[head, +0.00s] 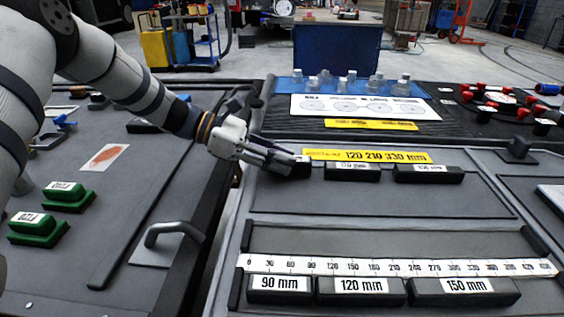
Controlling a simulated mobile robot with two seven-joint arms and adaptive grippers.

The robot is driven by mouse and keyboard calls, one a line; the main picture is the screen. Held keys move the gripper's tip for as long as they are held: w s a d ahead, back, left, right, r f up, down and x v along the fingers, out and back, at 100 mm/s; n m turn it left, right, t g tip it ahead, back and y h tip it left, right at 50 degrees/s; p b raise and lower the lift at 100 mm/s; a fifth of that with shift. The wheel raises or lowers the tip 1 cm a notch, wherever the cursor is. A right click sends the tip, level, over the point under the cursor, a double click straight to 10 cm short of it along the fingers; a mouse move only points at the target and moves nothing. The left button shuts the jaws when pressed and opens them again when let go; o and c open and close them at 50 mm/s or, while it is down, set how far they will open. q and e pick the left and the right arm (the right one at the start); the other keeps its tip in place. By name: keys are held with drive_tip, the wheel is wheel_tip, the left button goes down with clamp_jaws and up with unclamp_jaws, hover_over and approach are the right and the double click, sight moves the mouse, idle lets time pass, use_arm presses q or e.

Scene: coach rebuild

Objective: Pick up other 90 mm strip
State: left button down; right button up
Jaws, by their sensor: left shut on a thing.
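My left gripper (291,161) reaches in from the left over the left end of the rear row of black strips. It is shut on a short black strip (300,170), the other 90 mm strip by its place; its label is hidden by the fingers. The strip is at about the level of its neighbours; I cannot tell whether it is lifted. Another strip marked 90 mm (279,291) lies in the front row below the white ruler (400,267). My right gripper is not in view.
Two black strips (353,173) (430,174) lie right of my left gripper, below a yellow sign (367,156). Front strips marked 120 mm (360,291) and 150 mm (464,291) line the ruler. A grey handle (174,234) stands on the left bench. The grey panel between rows is clear.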

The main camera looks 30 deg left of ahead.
use_arm(q)
drive_tip(key=s+d+r+p, duration=0.3)
drive_tip(key=s+r+p, duration=0.1)
drive_tip(key=s+r, duration=0.7)
drive_tip(key=s, duration=0.2)
drive_tip(key=shift+s+r, duration=0.3)
drive_tip(key=shift+s, duration=0.1)
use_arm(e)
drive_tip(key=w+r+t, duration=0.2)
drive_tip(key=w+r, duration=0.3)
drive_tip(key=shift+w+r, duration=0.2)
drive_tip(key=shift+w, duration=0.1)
